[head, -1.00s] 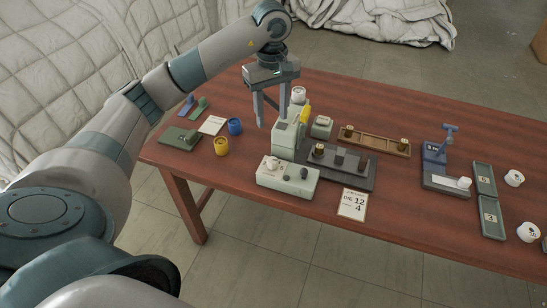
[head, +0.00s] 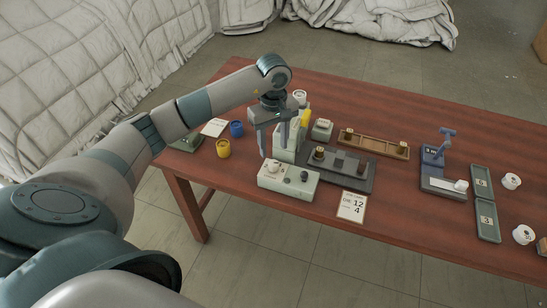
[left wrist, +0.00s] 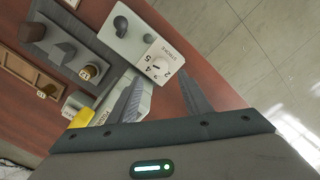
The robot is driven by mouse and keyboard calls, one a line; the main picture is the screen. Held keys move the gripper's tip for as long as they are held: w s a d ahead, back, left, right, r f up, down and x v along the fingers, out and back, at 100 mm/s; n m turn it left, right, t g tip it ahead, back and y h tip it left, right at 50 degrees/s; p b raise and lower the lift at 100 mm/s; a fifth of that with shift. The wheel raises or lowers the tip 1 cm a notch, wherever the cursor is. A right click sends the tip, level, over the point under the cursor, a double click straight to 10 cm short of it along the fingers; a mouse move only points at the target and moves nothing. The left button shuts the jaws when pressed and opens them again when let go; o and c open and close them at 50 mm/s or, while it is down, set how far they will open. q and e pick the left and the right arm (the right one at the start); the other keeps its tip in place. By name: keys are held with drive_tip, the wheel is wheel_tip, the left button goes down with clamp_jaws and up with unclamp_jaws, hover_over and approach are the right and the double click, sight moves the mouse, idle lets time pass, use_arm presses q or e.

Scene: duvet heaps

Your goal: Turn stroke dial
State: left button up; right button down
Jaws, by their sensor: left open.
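The stroke dial (left wrist: 157,66) is a white knob with a dark mark, on a pale green control box (left wrist: 128,38). The word STROKE and digits such as 2, 4 and 5 are printed beside it in the left wrist view. In the head view the dial (head: 272,167) sits at the left end of the box (head: 288,181). My left gripper (head: 274,151) is open and empty, pointing down just above and behind the dial. In the left wrist view its fingers (left wrist: 160,82) reach toward the dial, with a gap between them. My right gripper is not visible.
A dark knob (head: 304,177) is on the same box. A tall pale green block with a yellow part (head: 305,117) stands close behind. A dark fixture (head: 355,181) lies to the right. A card reading 12 and 4 (head: 351,207) lies in front. Yellow (head: 223,148) and blue (head: 236,129) cups stand left.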

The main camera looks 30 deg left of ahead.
sight(273, 163)
use_arm(q)
wheel_tip(273, 163, down, 6)
drive_tip(key=shift+f+p, duration=0.2)
drive_tip(key=shift+p, duration=0.65)
drive_tip(key=shift+f, duration=0.6)
drive_tip(key=shift+c, duration=0.4)
drive_tip(key=c, duration=1)
